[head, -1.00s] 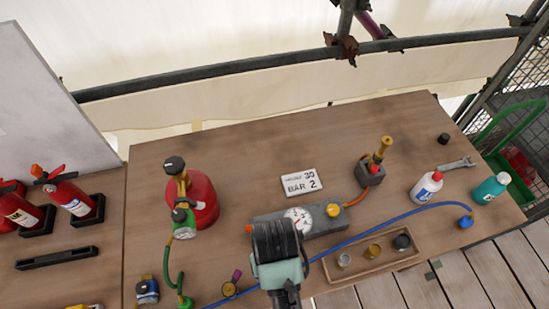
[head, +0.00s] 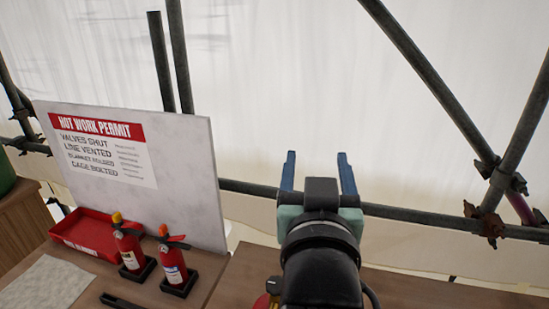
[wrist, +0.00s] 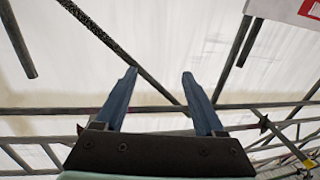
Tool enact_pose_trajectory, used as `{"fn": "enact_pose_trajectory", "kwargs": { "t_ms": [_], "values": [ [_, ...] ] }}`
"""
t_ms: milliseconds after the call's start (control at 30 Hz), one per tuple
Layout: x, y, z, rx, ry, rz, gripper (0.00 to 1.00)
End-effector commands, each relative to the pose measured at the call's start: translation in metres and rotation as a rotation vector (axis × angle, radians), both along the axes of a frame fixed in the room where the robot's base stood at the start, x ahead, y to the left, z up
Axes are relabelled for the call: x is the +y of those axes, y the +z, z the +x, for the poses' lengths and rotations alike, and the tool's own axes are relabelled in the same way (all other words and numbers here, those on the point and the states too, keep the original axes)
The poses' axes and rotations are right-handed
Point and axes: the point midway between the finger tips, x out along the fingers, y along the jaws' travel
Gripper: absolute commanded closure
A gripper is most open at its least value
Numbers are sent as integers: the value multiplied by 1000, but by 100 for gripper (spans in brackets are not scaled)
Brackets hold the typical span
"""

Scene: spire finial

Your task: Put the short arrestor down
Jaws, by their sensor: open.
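My gripper (head: 318,162) is raised above the bench in the head view, its two blue fingers apart and pointing up and away. In the wrist view the fingers (wrist: 160,76) are also apart, with nothing between them and only pale sheeting and scaffold poles beyond. No short arrestor can be made out in either current view. The bench (head: 235,283) shows only in part, and my arm hides some of it.
A white hot work permit board (head: 185,160) stands at the back left. Before it are a red tray (head: 85,245), two fire extinguishers (head: 130,250) and a grey cloth (head: 45,285). A scaffold rail (head: 420,217) crosses behind my gripper.

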Motion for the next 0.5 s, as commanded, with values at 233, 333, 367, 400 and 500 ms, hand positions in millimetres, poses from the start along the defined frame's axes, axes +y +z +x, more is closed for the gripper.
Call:
{"fn": "enact_pose_trajectory", "kwargs": {
  "t_ms": [233, 333, 367, 400, 500],
  "values": [
    [46, 187, -78, -606, 87, -30, 29],
    [53, 219, -106, -733, 104, -31, 29],
    [54, 225, -111, -756, 108, -30, 29],
    [56, 230, -117, -780, 110, -30, 29],
    [57, 235, -123, -806, 114, -29, 29]
  ]
}}
